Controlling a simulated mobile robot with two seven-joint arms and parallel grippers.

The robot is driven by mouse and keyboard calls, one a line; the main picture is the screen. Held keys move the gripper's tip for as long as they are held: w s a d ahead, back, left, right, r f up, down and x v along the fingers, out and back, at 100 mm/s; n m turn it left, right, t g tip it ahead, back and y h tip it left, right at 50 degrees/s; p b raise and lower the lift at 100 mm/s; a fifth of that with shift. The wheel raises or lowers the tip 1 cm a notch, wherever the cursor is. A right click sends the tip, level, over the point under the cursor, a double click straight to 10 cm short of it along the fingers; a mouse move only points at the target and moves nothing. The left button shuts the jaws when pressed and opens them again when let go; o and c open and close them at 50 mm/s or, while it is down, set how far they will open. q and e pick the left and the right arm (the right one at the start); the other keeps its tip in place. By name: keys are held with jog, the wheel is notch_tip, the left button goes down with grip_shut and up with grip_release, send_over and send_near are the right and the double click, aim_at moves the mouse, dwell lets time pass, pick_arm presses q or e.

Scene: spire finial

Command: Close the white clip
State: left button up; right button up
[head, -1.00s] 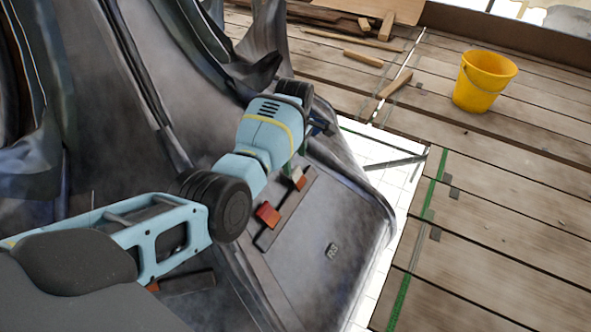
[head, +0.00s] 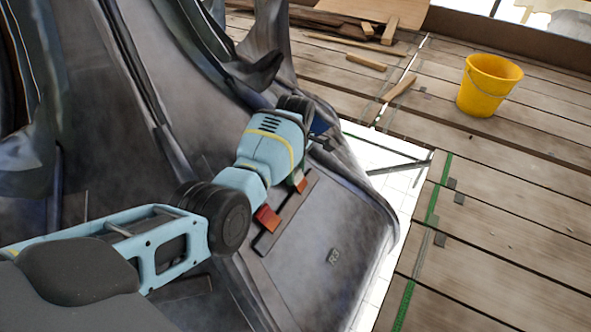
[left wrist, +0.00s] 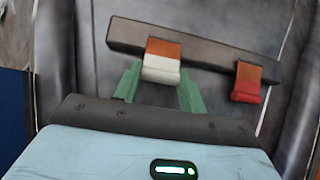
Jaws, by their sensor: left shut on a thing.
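The white clip (left wrist: 161,67) has a pale lower tab and an orange upper part, and sits on a dark bar (left wrist: 205,52) in the left wrist view. My left gripper (left wrist: 160,75) has one green finger on each side of the pale tab and is shut on it. In the head view my arm hides most of this clip; an orange bit of it (head: 301,184) shows beside the gripper. A red clip (left wrist: 246,84) with an orange top hangs on the same bar to the right, apart from the fingers. It also shows in the head view (head: 267,218).
Past the panel's edge is a plank deck (head: 500,230) with a yellow bucket (head: 489,85) and loose timber (head: 366,62).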

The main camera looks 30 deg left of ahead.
pick_arm(q)
jog(key=shift+a+f+h, duration=0.3)
jog(key=shift+a+h, duration=0.3)
jog(key=shift+h, duration=0.3)
jog(key=shift+a+f+h, duration=0.15)
jog(key=shift+f+h, duration=0.05)
jog(key=shift+h, duration=0.3)
pick_arm(e)
jog(key=shift+w+f, duration=0.1)
jog(key=shift+w, duration=0.3)
pick_arm(q)
jog(key=o, duration=1)
pick_arm(e)
jog(key=shift+s, duration=0.25)
jog(key=shift+s, duration=0.1)
